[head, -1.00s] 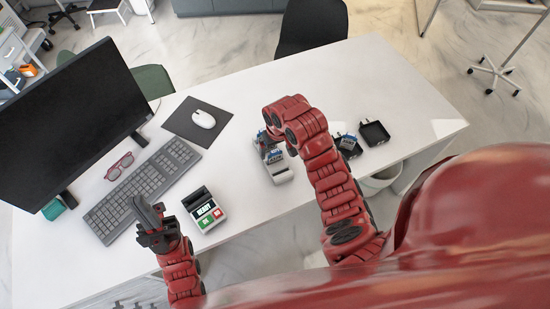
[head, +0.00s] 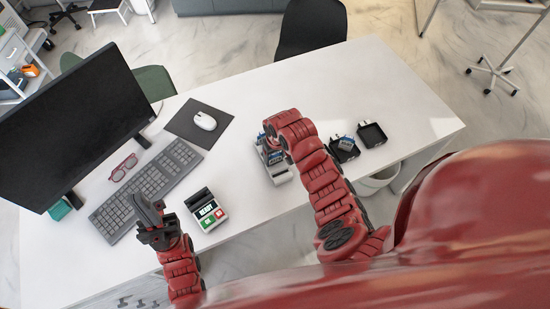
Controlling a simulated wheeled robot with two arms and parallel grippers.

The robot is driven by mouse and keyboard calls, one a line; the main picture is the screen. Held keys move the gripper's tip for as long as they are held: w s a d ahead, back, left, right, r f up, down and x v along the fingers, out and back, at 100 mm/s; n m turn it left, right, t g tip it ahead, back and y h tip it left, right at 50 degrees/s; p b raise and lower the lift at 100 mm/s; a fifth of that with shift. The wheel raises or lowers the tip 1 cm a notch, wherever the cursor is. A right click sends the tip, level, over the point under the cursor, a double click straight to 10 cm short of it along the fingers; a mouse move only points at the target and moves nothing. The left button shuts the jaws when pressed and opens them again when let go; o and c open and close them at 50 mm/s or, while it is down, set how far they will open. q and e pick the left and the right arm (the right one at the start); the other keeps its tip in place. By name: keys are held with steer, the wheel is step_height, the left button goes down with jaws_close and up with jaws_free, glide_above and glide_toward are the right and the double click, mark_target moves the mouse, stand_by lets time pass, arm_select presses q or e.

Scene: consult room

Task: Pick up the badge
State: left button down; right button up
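A grey-white device (head: 281,174) stands on the desk with a small blue and white item (head: 274,157) at its top. A similar blue and white card-like item (head: 346,141) lies at a black tray (head: 343,155) further right. I cannot tell which is the badge. My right arm's wrist (head: 288,127) hangs right over the grey-white device; its fingers are hidden behind it, so I see neither their opening nor any contact. My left gripper (head: 153,216) is raised at the desk's front left, over the keyboard's near end, with nothing visible in it.
A card terminal (head: 206,209) stands right of my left gripper. A keyboard (head: 146,187), red glasses (head: 124,167), a monitor (head: 72,125) and a mouse (head: 205,121) fill the left side. Another black tray (head: 372,134) lies right. The desk's far middle (head: 330,75) is clear.

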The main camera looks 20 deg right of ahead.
steer(key=c, duration=0.8)
steer(key=shift+r, duration=0.15)
